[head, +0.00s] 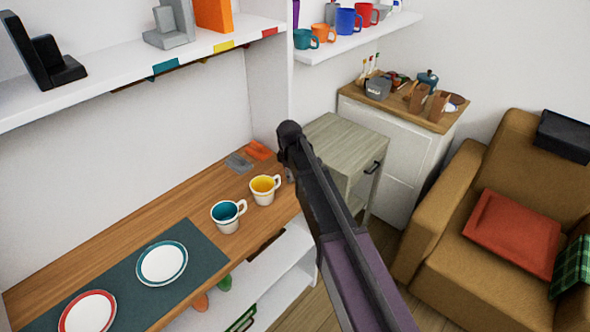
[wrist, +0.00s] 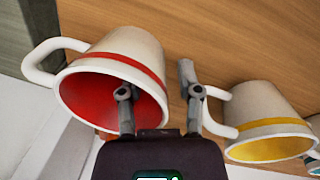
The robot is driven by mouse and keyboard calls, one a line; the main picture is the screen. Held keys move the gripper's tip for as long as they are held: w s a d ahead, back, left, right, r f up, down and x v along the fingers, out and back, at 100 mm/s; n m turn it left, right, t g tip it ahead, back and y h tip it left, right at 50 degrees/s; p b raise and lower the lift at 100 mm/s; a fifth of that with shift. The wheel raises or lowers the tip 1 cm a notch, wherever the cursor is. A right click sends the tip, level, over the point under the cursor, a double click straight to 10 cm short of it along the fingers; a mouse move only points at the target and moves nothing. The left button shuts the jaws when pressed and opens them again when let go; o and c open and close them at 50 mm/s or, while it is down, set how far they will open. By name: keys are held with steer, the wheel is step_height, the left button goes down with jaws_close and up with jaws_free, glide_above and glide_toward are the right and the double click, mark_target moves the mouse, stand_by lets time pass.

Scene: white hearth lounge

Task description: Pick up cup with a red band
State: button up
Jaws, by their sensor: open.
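The white cup with a red band and red inside (wrist: 125,62) is close in the wrist view, its handle (wrist: 45,60) to the left. My gripper (wrist: 155,85) is open at it. The left finger overlaps the cup's red mouth, the right finger is outside past its right side, so the near wall lies between them. I cannot tell whether either finger touches it. In the head view my arm hides this cup. A white cup with a yellow band (wrist: 265,112) is just right of the right finger; it also shows in the head view (head: 264,189).
A white cup with a teal inside (head: 228,215) stands left of the yellow one on the wooden counter (head: 190,195). Plates (head: 162,264) lie on a dark mat (head: 205,250). A shelf (head: 130,75) runs above. A grey-green side cabinet (head: 335,140) stands to the right.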

jaws_close()
steer(key=shift+r, duration=0.15)
step_height(320, 180, up, 3)
steer(key=p, duration=0.3)
steer(key=shift+r+p, duration=0.15)
steer(key=shift+p, duration=0.15)
steer(key=s+d, duration=0.3)
steer(key=s, duration=0.4)
steer(key=s+d+r+p, duration=0.1)
steer(key=s+d, duration=0.2)
steer(key=s, duration=0.5)
steer(key=shift+r, duration=0.2)
steer(key=shift+w, duration=0.1)
